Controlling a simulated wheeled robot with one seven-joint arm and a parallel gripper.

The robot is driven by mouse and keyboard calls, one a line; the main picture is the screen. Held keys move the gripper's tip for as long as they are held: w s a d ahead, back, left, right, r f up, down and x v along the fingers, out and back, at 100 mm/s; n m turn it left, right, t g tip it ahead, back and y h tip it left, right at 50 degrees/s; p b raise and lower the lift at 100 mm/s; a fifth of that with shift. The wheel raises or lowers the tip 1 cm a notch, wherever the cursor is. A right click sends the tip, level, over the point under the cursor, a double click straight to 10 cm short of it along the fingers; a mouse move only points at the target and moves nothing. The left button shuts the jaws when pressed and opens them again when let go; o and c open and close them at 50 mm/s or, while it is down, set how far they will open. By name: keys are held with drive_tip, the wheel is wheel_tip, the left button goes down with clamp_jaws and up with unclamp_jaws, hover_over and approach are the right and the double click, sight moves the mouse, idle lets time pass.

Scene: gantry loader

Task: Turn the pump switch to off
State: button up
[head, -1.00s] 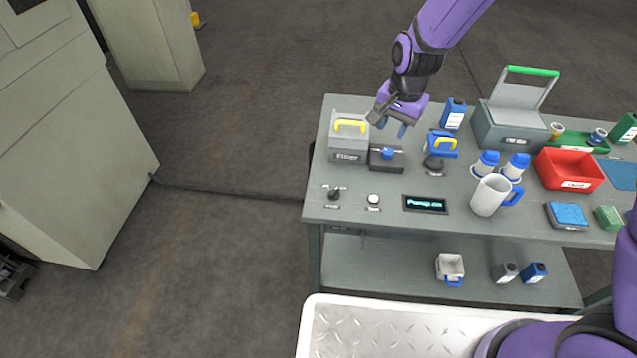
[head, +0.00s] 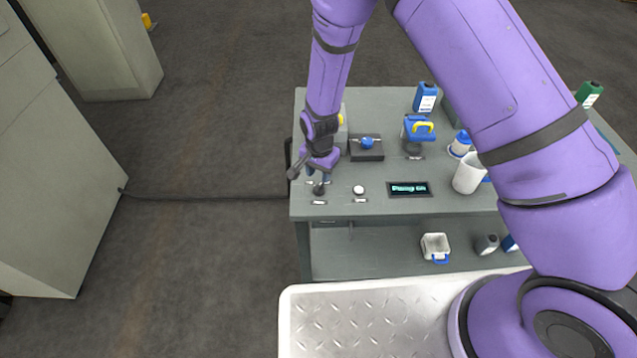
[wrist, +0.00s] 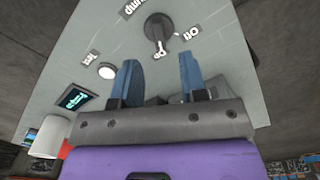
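The pump switch (head: 319,189) is a dark rotary knob at the front left corner of the grey bench. In the wrist view the knob (wrist: 158,27) has labels reading Pump, Off and on around it, and its handle points towards the on label. My gripper (head: 318,176) is just above the knob in the head view and partly covers it. In the wrist view my gripper (wrist: 161,75) has its two blue fingers apart with nothing between them. The knob lies beyond the fingertips, apart from them. The display (head: 409,188) appears to read "Pump on".
A white round button (head: 358,190) sits right of the knob. A dark box with a blue knob (head: 367,148) stands behind it. A white jug (head: 468,174) stands further right. My arm hides much of the bench's right side.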

sight(320, 185)
drive_tip(key=shift+f, duration=2.7)
clamp_jaws()
